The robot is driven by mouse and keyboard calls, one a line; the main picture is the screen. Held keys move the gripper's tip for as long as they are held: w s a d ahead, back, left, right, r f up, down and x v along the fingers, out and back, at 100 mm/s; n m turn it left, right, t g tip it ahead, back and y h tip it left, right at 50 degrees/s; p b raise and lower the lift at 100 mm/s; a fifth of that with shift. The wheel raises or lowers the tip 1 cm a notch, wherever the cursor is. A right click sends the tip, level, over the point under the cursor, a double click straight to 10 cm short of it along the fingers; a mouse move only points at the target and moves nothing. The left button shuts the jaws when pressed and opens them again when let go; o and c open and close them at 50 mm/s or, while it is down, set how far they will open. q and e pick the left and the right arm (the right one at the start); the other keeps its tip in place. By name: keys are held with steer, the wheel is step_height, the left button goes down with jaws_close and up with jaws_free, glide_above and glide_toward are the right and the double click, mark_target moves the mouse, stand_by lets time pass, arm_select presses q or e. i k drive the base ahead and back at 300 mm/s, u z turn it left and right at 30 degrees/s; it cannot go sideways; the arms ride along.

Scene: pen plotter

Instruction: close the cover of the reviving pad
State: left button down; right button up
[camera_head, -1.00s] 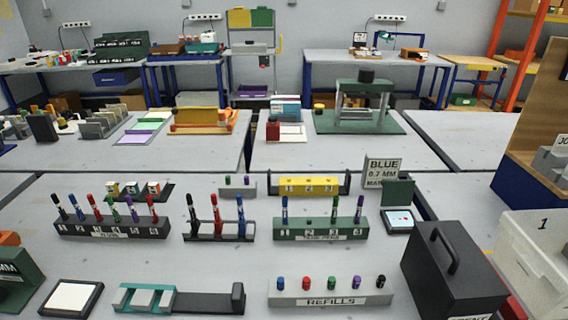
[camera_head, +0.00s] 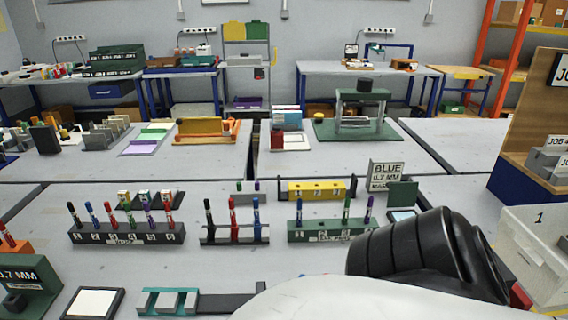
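The reviving pad appears to be the small green case at the right of the near table. Its green cover (camera_head: 403,194) stands up, open, at the back. The pad body (camera_head: 401,215) lies in front of the cover, with only its far part and a bit of pale surface showing. A black and white link of my own arm hides the rest of it. Neither of my grippers shows in the view, so I cannot see their fingers.
A white bin (camera_head: 535,255) is at the right. My arm covers the front right of the table.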

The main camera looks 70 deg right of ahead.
mark_target(401, 193)
steer(key=z, duration=4.75)
